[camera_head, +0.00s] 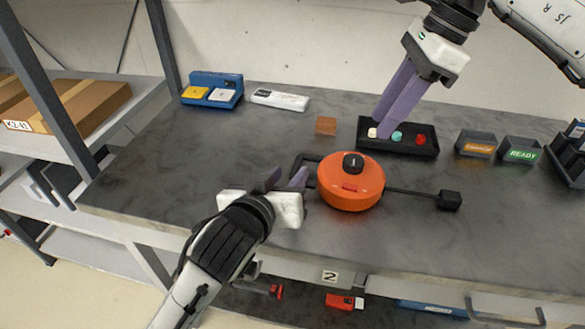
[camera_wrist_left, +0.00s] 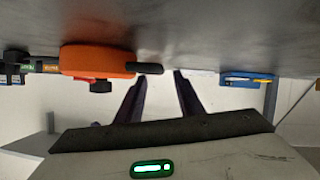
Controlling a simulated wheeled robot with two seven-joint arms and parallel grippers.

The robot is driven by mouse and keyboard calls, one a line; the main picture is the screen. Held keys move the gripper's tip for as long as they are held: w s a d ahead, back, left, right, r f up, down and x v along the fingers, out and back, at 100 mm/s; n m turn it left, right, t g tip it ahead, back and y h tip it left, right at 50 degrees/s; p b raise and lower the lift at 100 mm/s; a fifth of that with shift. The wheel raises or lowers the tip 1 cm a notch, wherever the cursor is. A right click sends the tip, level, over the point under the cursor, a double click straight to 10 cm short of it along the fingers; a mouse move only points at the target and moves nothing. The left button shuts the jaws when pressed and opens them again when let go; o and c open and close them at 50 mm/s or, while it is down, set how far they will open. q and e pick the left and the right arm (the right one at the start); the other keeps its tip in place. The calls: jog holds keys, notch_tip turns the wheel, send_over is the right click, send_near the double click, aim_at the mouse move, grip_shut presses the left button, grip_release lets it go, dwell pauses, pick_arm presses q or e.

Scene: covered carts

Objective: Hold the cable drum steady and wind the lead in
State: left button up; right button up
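The orange cable drum (camera_head: 350,184) with a black top knob lies on the grey table. A black frame or handle sticks out on its left, and a black lead runs right from it to a black plug block (camera_head: 449,201). My left gripper (camera_head: 287,173) is open and empty, just left of the drum beside the black handle. In the left wrist view, the drum (camera_wrist_left: 95,60) appears upside down, with its black handle near my spread fingers (camera_wrist_left: 156,72). My right gripper (camera_head: 381,134) has its fingers together, tips down at the black button tray (camera_head: 410,150). Whether the tips touch a button cannot be told.
The tray holds cream, teal and red buttons. To its right stand two small labelled boxes, one orange-lit, one reading READY (camera_head: 519,150). A brown block (camera_head: 326,125), a white device (camera_head: 280,99) and a blue box (camera_head: 213,90) lie behind. The table's front right is clear.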

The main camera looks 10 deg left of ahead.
aim_at(295, 168)
pick_arm(q)
jog(key=x, duration=0.5)
jog(key=shift+w+f, duration=0.1)
jog(key=shift+w, duration=0.2)
grip_shut()
